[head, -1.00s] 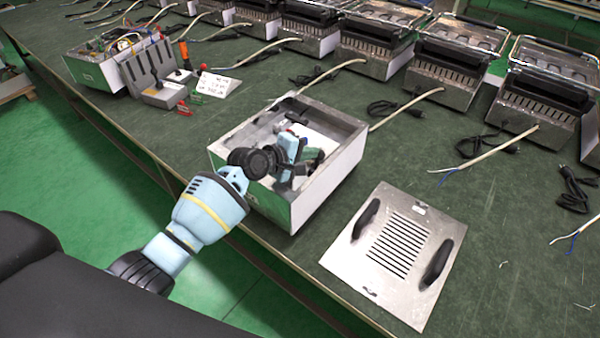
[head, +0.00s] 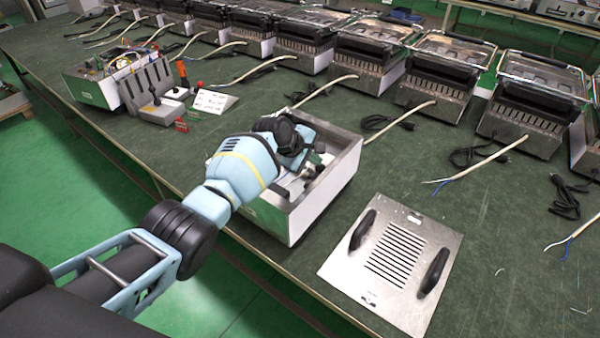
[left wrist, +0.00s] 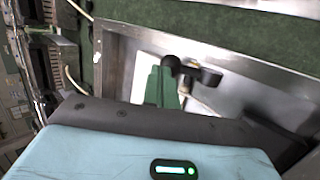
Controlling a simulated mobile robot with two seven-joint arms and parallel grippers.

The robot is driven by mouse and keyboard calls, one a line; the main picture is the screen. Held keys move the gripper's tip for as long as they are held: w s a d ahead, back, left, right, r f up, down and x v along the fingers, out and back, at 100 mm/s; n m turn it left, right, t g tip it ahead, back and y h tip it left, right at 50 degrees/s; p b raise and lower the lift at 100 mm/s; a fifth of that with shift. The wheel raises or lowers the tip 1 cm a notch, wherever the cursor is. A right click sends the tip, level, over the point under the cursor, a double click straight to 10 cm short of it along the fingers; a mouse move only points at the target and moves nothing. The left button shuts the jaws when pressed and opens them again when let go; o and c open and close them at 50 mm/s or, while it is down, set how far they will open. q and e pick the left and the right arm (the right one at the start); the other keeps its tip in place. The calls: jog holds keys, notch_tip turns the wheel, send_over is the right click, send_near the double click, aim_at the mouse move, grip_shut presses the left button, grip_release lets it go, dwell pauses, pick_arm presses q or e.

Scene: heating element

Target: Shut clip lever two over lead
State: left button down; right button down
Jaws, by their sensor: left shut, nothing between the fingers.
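The open metal box (head: 340,182) with a white side stands near the table's front edge. My left arm reaches over its near wall, and my left gripper (head: 314,166) is inside the box, its dark green fingers shut and empty. In the left wrist view, the fingers (left wrist: 162,84) point at a small fitting with a black lever-like part (left wrist: 206,76) beside the box's inner wall. The fingertips look close to it; I cannot tell if they touch. I cannot tell which clip lever this is, and no lead can be made out. My right gripper is not in view.
A slotted metal panel (head: 392,258) with two black handles lies right of the box. Another wired box (head: 95,90), a grey holder (head: 150,92) and a white card (head: 213,101) stand at the left. Several grills with loose cables line the back.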

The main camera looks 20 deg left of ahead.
pick_arm(q)
jog(key=shift+w+d+f+g, duration=0.1)
jog(key=shift+w+g, duration=0.1)
jog(key=shift+g, duration=0.3)
jog(key=shift+w+d+f+b, duration=0.1)
jog(key=shift+w+f+b, duration=0.15)
jog(key=shift+b, duration=0.15)
jog(key=shift+w+d+f+b, duration=0.1)
jog(key=shift+w+f+b, duration=0.15)
jog(key=shift+w+b, duration=0.1)
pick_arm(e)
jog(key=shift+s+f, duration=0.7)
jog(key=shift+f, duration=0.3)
pick_arm(q)
jog(key=shift+w, duration=0.1)
jog(key=shift+d, duration=0.1)
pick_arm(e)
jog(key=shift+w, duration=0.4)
pick_arm(q)
jog(key=shift+f, duration=0.1)
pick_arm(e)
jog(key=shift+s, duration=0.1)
